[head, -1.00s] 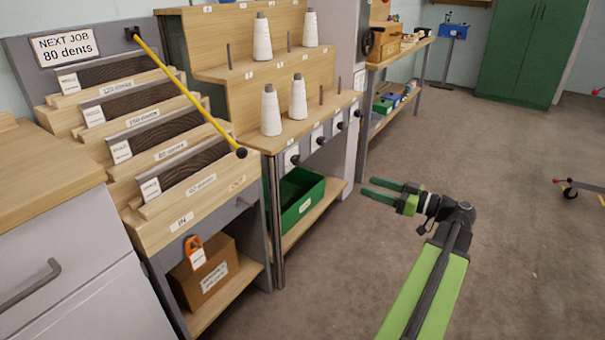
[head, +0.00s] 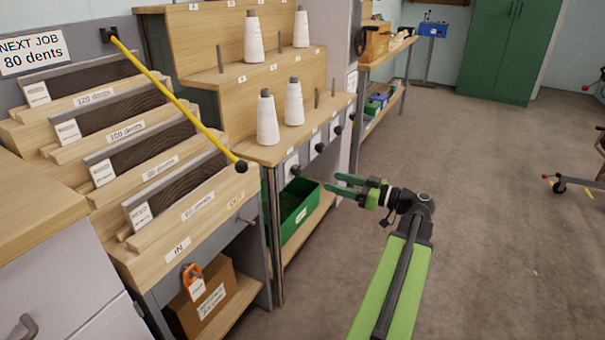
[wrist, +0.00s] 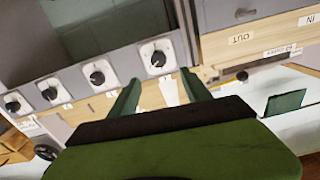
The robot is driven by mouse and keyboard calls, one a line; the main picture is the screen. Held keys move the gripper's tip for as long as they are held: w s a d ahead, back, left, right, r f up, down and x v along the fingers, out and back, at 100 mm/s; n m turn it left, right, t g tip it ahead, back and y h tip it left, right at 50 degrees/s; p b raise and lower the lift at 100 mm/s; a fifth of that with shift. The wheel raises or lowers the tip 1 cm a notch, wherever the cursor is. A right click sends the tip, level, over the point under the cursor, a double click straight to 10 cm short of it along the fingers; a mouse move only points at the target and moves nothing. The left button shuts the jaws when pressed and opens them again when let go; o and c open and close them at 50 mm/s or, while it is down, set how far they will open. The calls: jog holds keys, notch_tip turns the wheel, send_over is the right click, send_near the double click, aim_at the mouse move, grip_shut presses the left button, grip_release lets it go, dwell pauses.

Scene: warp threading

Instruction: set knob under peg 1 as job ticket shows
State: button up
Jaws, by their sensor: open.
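Several black knobs on pale square plates run along the front of the spool shelf. The nearest knob (head: 294,170) is at the left end of the row in the head view. It is the largest knob in the wrist view (wrist: 158,58), just beyond my fingertips. The peg numbers are too small to read surely, and I cannot tell the knob's setting. My gripper (head: 334,184) is open and empty, to the right of this knob and apart from it. Its fingers also show in the wrist view (wrist: 162,84). A sign (head: 31,52) reads "NEXT JOB 80 dents".
White cones (head: 267,118) and bare pegs stand on the shelf (head: 232,100). A green bin (head: 300,208) sits below the knobs. A rack of dent-labelled reeds (head: 190,180) with a yellow rod (head: 180,105) stands at left.

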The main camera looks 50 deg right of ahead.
aim_at(299, 172)
jog(key=x, duration=1.2)
jog(key=shift+d, duration=0.15)
jog(key=shift+c, duration=0.2)
grip_shut()
jog(key=shift+a+f, duration=0.1)
jog(key=shift+a, duration=0.15)
jog(key=shift+d, duration=0.15)
